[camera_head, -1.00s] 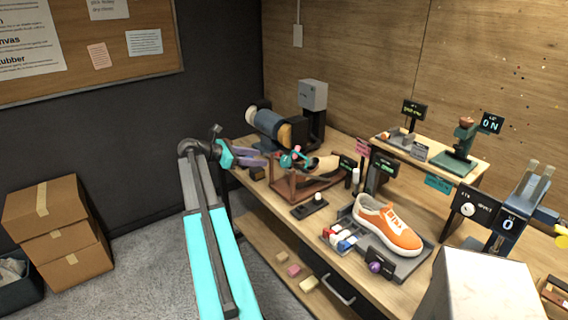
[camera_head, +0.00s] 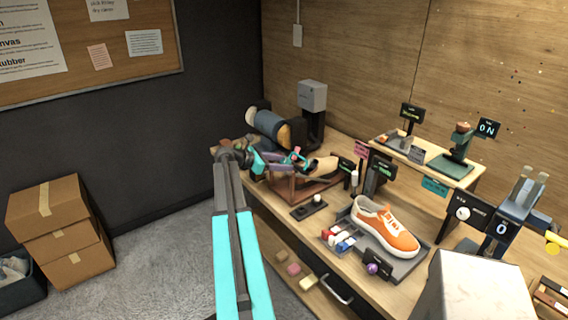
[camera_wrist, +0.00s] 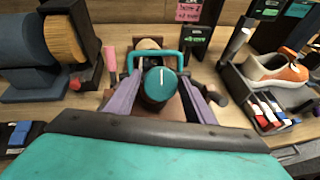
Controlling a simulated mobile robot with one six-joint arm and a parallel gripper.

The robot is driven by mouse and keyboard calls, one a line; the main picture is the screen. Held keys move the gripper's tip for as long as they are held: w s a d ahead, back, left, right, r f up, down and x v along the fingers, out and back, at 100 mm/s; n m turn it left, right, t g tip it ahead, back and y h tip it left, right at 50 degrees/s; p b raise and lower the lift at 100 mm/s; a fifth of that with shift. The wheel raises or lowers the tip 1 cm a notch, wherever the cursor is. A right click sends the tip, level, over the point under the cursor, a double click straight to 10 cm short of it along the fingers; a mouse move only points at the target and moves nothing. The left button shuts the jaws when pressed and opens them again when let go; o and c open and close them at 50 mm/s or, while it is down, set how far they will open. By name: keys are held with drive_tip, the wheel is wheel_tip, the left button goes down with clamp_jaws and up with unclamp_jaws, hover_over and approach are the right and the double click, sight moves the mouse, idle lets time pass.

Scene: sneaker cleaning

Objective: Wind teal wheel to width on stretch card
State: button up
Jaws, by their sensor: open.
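The teal wheel (camera_wrist: 160,84), a round knob with a pale mark pointing up, shows in the wrist view on a stretcher stand. A teal bar handle frames it from behind. My gripper (camera_wrist: 160,80) is open, with one purple finger on each side of the wheel; I cannot tell whether either finger touches it. In the head view my gripper (camera_head: 284,160) is at the brown stand (camera_head: 300,188) and largely hides the wheel. A pink card (camera_wrist: 188,11) with small print stands behind; it also shows in the head view (camera_head: 361,150). Its print is too small to read surely.
An orange sneaker (camera_head: 386,228) sits on a grey tray at right, beside several small coloured blocks (camera_head: 338,238). A blue-and-tan roller machine (camera_head: 270,125) stands behind my gripper. A black display (camera_wrist: 196,40) stands behind the wheel.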

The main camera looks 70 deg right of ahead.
drive_tip(key=shift+s+d+f, duration=0.25)
drive_tip(key=shift+s+d, duration=0.15)
drive_tip(key=shift+d, duration=0.05)
